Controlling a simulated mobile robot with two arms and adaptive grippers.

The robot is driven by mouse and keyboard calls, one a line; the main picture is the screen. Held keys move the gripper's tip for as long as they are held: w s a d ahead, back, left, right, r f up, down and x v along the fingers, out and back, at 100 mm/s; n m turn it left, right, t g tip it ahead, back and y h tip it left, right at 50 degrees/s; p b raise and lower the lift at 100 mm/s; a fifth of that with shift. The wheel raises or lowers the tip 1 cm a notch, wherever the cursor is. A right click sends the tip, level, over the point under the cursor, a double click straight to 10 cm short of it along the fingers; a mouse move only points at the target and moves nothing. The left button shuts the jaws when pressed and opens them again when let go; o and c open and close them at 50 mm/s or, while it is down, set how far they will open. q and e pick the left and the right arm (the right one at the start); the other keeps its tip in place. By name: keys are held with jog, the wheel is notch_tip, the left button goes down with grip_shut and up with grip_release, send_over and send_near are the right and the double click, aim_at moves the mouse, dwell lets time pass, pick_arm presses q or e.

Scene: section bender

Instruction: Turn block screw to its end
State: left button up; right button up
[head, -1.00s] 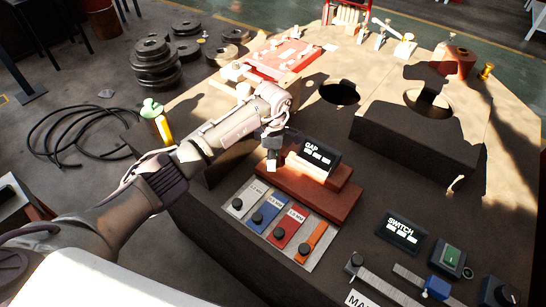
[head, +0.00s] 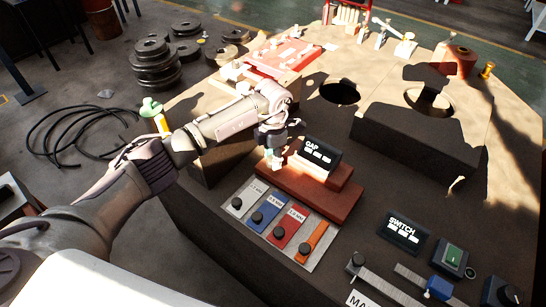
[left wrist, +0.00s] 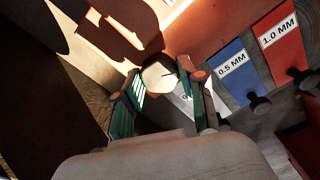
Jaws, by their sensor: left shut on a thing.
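My left gripper (head: 277,158) reaches in from the left over the red stepped block (head: 328,205), beside the GAP display (head: 319,154). In the left wrist view its two green-padded fingers (left wrist: 168,100) are shut on a pale faceted piece, which I take for the block screw (left wrist: 159,77). The screw also shows as a small light tip below the fingers in the head view (head: 277,167). Its lower end and its seat are hidden. My right gripper is not in view.
Grey, blue, red and orange gauge strips (head: 278,226) with black knobs lie in front of the red block. A SWITCH display (head: 404,231) and green button (head: 453,254) are at the right. A dark raised block (head: 420,140) stands behind.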

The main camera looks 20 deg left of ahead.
pick_arm(q)
jog(key=n, duration=0.6)
jog(key=shift+r+n, duration=0.1)
jog(key=shift+n, duration=0.2)
jog(key=n, duration=0.5)
jog(key=shift+n, duration=0.3)
jog(key=o, duration=1.1)
jog(key=shift+o, duration=0.2)
jog(key=shift+r, duration=0.4)
jog(key=shift+a+r, duration=0.1)
jog(key=shift+r, duration=3.45)
